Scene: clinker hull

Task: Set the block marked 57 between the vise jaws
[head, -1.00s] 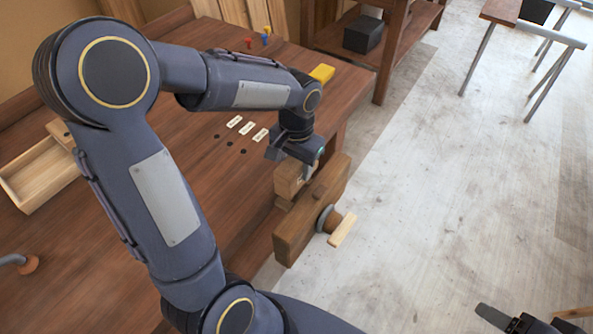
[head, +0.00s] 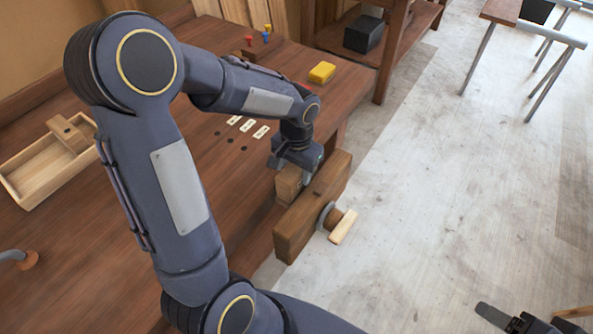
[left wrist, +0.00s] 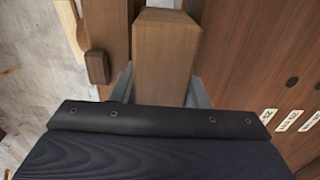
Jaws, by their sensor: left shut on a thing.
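My left gripper (head: 298,160) is over the wooden vise at the bench's front edge, shut on a brown wooden block. In the left wrist view the block (left wrist: 165,60) stands between the two grey fingers. No number can be read on its visible face. The vise's thick outer jaw (head: 312,205) also shows in the left wrist view (left wrist: 108,25), left of the block. The block is low at the jaws; the gripper hides how deep it sits and whether it touches them. My right gripper (head: 528,322) is partly cut off at the bottom right, far from the vise.
The vise handle (head: 343,227) sticks out toward the floor. White labels (head: 247,125) and dark holes lie on the bench beside the left arm. A yellow block (head: 321,72) is farther back. An open wooden tray (head: 30,190) holding a brown piece is at left.

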